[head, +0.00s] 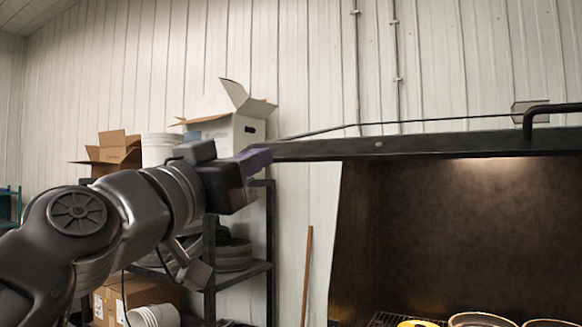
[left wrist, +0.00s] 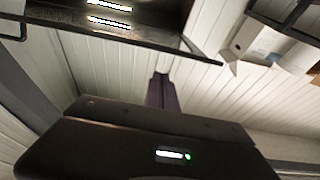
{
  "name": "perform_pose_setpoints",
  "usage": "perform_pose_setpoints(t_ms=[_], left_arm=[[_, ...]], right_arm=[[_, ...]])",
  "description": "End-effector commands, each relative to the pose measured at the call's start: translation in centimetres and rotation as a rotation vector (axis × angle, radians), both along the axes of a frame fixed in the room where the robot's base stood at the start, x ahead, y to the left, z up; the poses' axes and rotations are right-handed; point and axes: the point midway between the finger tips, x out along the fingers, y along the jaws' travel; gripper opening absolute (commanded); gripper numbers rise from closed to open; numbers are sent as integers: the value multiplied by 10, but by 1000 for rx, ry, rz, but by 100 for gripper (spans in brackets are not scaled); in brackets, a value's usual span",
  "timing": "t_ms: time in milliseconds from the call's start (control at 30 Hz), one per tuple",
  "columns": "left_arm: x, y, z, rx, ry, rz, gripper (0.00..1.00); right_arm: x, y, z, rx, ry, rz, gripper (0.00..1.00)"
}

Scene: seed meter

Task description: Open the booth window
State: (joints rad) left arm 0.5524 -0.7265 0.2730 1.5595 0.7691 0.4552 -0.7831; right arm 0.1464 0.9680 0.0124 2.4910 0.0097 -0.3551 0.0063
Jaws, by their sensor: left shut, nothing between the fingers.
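The booth window (head: 420,147) shows nearly edge-on as a dark, roughly level panel across the top of the booth (head: 440,225). Its black bar handle (head: 550,108) is at the right. The booth front below it is uncovered, so the lit dark inside shows. My left gripper (head: 258,158), with purple fingers, is shut and empty at the panel's left end. In the left wrist view, the fingers (left wrist: 160,85) point toward the edge of a dark panel (left wrist: 150,35) with bright strips on it. I cannot tell whether they touch it. My right gripper is not in view.
A wire rack and several round dishes (head: 480,319) sit low in the booth. Behind my left arm, a black shelf (head: 240,268) holds cartons (head: 235,132), buckets and dark round items. A wooden pole (head: 306,275) leans on the wall between shelf and booth.

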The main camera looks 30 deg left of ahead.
Motion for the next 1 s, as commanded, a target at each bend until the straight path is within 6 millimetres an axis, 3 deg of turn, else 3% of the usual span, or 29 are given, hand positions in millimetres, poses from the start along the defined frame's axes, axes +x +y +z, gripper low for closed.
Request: perform_pose_setpoints(t_ms=[167, 533, 700, 1000], left_arm=[[22, 2, 9, -2, 3, 0, 0], [92, 7, 32, -4, 3, 0, 0], [104, 6, 2, -4, 2, -4, 0], [111, 8, -9, -2, 2, 2, 0]], right_arm=[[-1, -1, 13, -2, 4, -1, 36], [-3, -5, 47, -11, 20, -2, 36], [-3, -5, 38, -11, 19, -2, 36], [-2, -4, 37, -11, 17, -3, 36]])
